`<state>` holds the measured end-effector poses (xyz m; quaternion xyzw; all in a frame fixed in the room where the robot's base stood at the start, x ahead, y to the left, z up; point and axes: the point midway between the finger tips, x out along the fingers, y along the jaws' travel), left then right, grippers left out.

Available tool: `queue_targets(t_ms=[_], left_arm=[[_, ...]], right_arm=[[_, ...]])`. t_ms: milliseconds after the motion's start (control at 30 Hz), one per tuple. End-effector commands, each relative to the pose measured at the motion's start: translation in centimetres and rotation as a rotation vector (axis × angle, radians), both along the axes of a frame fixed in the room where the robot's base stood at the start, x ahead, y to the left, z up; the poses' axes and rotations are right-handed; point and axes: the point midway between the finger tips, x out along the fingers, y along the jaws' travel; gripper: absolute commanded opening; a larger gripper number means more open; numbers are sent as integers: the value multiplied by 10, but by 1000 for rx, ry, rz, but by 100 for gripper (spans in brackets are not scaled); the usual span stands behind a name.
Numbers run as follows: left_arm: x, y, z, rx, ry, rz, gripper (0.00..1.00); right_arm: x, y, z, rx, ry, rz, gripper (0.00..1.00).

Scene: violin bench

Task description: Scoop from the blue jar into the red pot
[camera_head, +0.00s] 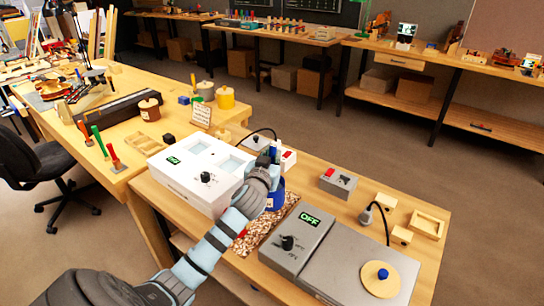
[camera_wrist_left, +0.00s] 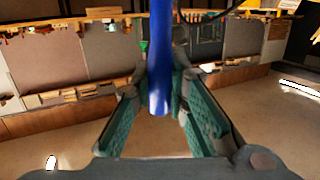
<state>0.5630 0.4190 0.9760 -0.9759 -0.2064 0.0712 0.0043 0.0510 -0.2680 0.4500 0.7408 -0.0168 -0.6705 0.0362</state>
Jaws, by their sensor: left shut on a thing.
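My left gripper (camera_head: 266,172) is over the bench on the right, just above and against the blue jar (camera_head: 276,197). The jar stands upright with a pale label, and the gripper and forearm cover part of it. In the left wrist view the left gripper (camera_wrist_left: 160,70) is shut on a long blue handle (camera_wrist_left: 159,95), which runs between its green pads. What is at the handle's far end cannot be seen. I cannot make out a red pot for sure; a small red patch (camera_head: 242,233) shows beside my forearm on a speckled mat. My right gripper is not in view.
A white two-well unit (camera_head: 190,190) stands left of the jar. A grey "OFF" unit (camera_head: 297,243) and a flat grey plate with a round wooden disc (camera_head: 381,278) stand right. A small grey box (camera_head: 338,183) and wooden blocks lie beyond. The bench between them has some bare room.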

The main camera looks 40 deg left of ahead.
Motion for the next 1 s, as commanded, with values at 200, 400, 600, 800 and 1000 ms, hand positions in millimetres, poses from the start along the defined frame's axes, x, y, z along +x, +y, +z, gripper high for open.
queue_targets(t_ms=[200, 400, 600, 800, 1000], left_arm=[[0, 0, 40, 0, -1, 0, 0], [0, 0, 70, 0, -1, 0, 0], [0, 0, 78, 0, 0, 0, 0], [0, 0, 76, 0, 0, 0, 0], [0, 0, 76, 0, 0, -1, 0]], right_arm=[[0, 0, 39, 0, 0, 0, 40], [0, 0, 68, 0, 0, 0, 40], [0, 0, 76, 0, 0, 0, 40], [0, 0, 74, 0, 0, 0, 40], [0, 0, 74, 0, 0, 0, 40]])
